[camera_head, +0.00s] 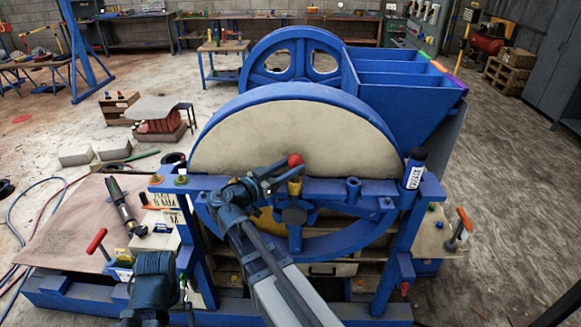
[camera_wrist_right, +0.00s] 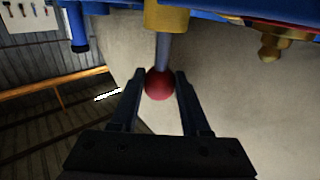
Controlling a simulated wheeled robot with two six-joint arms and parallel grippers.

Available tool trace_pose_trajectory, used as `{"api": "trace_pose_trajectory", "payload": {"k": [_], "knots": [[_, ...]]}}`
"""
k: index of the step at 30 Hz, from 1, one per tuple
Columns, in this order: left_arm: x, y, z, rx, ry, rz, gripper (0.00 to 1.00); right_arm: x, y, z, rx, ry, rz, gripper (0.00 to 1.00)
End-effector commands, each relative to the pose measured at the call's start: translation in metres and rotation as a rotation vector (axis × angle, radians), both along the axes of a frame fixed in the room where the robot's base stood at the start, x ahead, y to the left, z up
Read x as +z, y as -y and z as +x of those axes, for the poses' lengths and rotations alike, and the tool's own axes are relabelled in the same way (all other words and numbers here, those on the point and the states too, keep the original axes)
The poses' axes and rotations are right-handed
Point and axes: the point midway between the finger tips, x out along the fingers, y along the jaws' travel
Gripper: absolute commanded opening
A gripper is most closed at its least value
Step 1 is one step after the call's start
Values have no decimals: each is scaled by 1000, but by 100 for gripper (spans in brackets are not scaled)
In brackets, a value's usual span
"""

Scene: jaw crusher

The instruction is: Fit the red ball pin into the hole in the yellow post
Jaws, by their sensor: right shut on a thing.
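The red ball pin (camera_head: 295,160) has a round red head and a grey shaft. My right gripper (camera_head: 279,172) is shut on it at the ball end, above the blue crossbeam. In the right wrist view the red ball (camera_wrist_right: 160,84) sits between the two dark fingers (camera_wrist_right: 160,100). Its shaft runs from the ball to the yellow post (camera_wrist_right: 166,15), in line with it; how deep the shaft sits is hidden. The yellow post (camera_head: 294,187) stands on the crossbeam just below the ball. My left gripper (camera_head: 155,268) is low at the left; its fingers do not show clearly.
The blue crossbeam (camera_head: 330,187) spans in front of the large flywheel (camera_head: 290,140). A grease can (camera_head: 415,168) stands at its right end.

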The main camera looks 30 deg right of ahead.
Motion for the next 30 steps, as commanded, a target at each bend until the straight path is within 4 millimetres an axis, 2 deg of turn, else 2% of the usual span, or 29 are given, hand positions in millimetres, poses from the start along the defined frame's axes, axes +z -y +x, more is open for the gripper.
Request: {"api": "trace_pose_trajectory", "payload": {"k": [30], "knots": [[-31, 0, 0, 0, 0, 0, 88, -31, 0, 0, 0, 0, -1, 0]]}}
